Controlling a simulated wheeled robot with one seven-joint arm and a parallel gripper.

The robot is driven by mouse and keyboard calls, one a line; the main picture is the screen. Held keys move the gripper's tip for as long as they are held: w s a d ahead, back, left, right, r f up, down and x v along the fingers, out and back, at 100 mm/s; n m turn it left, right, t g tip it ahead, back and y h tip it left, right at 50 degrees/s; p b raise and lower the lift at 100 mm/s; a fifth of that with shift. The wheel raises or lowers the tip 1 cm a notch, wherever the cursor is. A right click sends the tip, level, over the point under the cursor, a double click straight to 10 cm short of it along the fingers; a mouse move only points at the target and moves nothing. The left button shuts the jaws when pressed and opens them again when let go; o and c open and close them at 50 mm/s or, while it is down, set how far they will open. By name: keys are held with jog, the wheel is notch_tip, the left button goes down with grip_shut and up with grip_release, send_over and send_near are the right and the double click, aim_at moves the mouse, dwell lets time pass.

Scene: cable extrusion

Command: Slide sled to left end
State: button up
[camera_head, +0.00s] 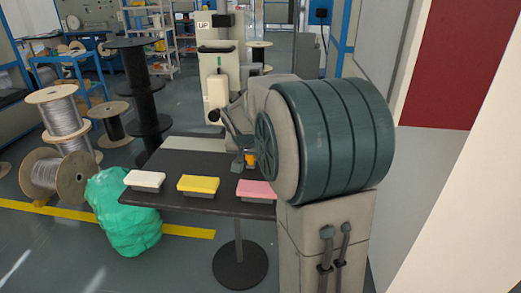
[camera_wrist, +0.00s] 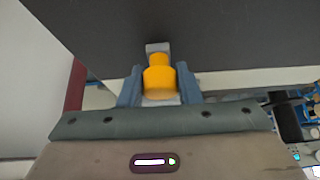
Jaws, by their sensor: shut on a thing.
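My gripper (camera_wrist: 159,72) is shut on an orange knob (camera_wrist: 159,78) in the wrist view, with one blue-grey finger on each side of it. A small grey piece (camera_wrist: 157,47) shows just beyond the knob, against a dark surface. I take knob and grey piece to be the sled, but cannot tell for sure. In the head view a bit of the orange knob (camera_head: 250,160) shows beside my gripper (camera_head: 243,160), over the dark table's right side. My arm hides much of that area, and any rail or its left end is not clear.
The dark table (camera_head: 215,206) carries a white-topped block (camera_head: 145,180), a yellow-topped block (camera_head: 198,184) and a pink-topped block (camera_head: 257,188) along its front. A green wrapped bundle (camera_head: 123,212) stands at its left. Cable spools (camera_head: 60,110) and a machine (camera_head: 218,60) stand behind.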

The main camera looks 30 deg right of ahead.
jog(key=shift+w+a+b, duration=0.4)
jog(key=shift+w+a, duration=0.35)
jog(key=shift+a, duration=0.35)
jog(key=shift+w+a+b, duration=0.35)
jog(key=shift+w+a, duration=0.4)
jog(key=shift+a, duration=0.35)
jog(key=shift+w+a+b, duration=0.15)
jog(key=shift+w+a, duration=0.5)
jog(key=shift+a, duration=0.3)
jog(key=shift+w+a+b, duration=0.1)
jog(key=shift+w+a, duration=0.55)
jog(key=shift+a, duration=0.35)
jog(key=shift+w+a+b, duration=0.15)
jog(key=shift+w+a, duration=0.5)
jog(key=shift+a, duration=0.3)
jog(key=shift+w+a+p, duration=0.15)
jog(key=shift+w+a, duration=0.5)
jog(key=shift+a, duration=0.3)
jog(key=shift+w+a+p, duration=0.1)
jog(key=shift+w+a, duration=0.55)
jog(key=shift+a, duration=0.35)
jog(key=shift+w+a+p, duration=0.15)
jog(key=shift+w+a, duration=0.5)
jog(key=shift+a, duration=0.3)
